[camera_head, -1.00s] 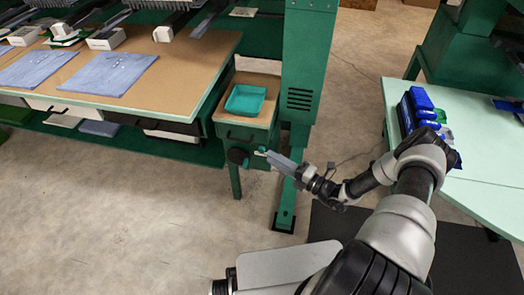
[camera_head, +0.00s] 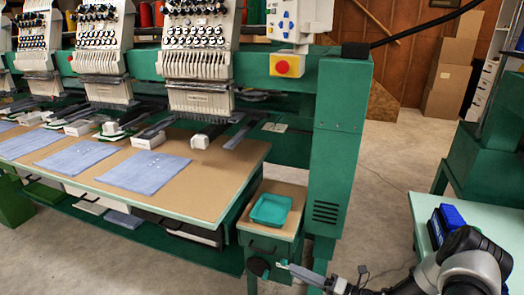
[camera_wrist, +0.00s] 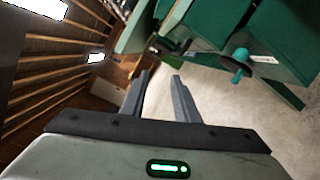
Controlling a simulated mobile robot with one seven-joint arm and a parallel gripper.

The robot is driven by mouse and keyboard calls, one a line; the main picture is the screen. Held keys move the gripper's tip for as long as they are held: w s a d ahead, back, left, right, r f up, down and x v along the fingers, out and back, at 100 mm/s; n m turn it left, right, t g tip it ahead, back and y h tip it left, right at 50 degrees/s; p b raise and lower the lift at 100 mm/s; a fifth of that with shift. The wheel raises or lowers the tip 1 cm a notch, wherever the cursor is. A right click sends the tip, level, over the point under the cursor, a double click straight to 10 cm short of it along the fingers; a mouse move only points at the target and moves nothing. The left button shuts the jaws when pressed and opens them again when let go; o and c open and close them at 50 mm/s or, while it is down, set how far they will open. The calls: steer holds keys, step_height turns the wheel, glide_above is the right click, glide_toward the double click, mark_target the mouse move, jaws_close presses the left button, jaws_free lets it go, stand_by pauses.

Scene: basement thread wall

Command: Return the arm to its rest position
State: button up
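My arm (camera_head: 465,268) enters at the lower right in the head view, and my gripper (camera_head: 282,265) points left at the bottom middle, close to the front of the small wooden-topped cabinet. In the wrist view my gripper (camera_wrist: 160,76) shows two dark fingers spread apart with nothing between them. The gripper is empty.
A teal tray (camera_head: 271,209) sits on the cabinet (camera_head: 258,236), beside a green machine post (camera_head: 335,150). A long work table (camera_head: 225,165) with blue cloths stands left. A pale green table (camera_head: 490,222) with a blue bin (camera_head: 447,222) stands right. Floor (camera_head: 385,190) shows between.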

steer(key=s+a+r+n+g+h, duration=0.25)
steer(key=s+r+n+g, duration=0.25)
steer(key=r+n, duration=0.55)
steer(key=s+a+r+n+g+h, duration=0.2)
steer(key=s+r+n+g+h, duration=0.25)
steer(key=r+n, duration=0.6)
steer(key=s+d+r+n+t+h, duration=0.3)
steer(key=s+r+n+h, duration=0.1)
steer(key=s+r+n, duration=0.4)
steer(key=s+d+r+n+t+h, duration=0.2)
steer(key=s+r+n+t+h, duration=0.15)
steer(key=s+r+n, duration=0.45)
step_height(320, 180, up, 20)
steer(key=g+p, duration=0.1)
steer(key=p, duration=1.8)
steer(key=shift+w+r+n+h+p, duration=0.2)
steer(key=shift+n+h+p, duration=0.15)
steer(key=shift+n+p, duration=0.05)
